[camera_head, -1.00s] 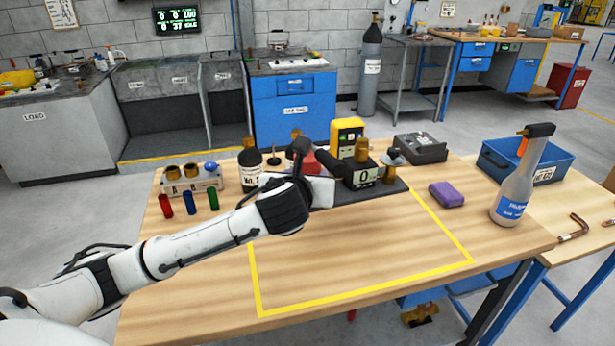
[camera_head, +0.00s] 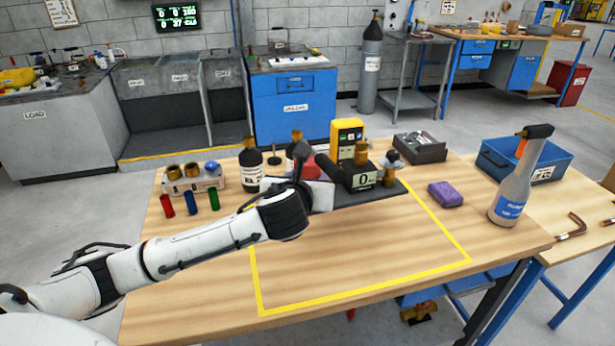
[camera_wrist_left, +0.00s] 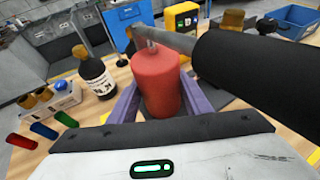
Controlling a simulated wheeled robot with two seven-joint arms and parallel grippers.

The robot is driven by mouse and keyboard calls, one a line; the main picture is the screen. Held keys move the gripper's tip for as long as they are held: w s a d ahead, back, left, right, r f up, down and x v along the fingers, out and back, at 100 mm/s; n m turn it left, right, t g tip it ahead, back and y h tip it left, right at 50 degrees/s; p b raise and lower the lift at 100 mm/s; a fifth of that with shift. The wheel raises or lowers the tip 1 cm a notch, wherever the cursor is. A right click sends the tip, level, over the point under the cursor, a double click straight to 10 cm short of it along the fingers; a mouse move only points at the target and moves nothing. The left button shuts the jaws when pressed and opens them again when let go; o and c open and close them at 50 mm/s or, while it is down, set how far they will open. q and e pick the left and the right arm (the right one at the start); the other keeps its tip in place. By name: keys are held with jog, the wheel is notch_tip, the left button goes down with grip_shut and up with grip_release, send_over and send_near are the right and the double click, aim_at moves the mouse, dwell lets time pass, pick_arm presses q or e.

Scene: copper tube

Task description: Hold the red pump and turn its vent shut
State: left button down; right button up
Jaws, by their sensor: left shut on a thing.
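The red pump (camera_wrist_left: 160,85) stands upright between the purple fingers of my left gripper (camera_wrist_left: 156,100) in the left wrist view, and the gripper is shut on its body. A metal fitting at the pump's top and a thick black handle (camera_wrist_left: 255,70) cross the upper part of that view. The vent cannot be clearly made out. In the head view only a small bit of the red pump (camera_head: 290,165) shows behind my left gripper (camera_head: 308,170), which hides most of it. My right gripper is not in view.
A purple sponge (camera_head: 445,194), a spray bottle (camera_head: 515,185) and a blue bin (camera_head: 555,166) stand right. The yellow-taped table area (camera_head: 350,260) is clear.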

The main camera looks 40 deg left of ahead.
pick_arm(q)
jog(key=b, duration=0.3)
send_over(307, 228)
jog(key=shift+w+f, duration=0.15)
jog(key=shift+f, duration=1.9)
jog(key=shift+w+f, duration=0.1)
jog(key=shift+f, duration=2.05)
jog(key=shift+s+f, duration=0.25)
jog(key=shift+f, duration=0.3)
jog(key=shift+d, duration=0.1)
jog(key=shift+r, duration=0.1)
dwell(0.4)
jog(key=c, duration=0.9)
grip_release()
jog(key=v, duration=1.2)
jog(key=shift+s, duration=0.1)
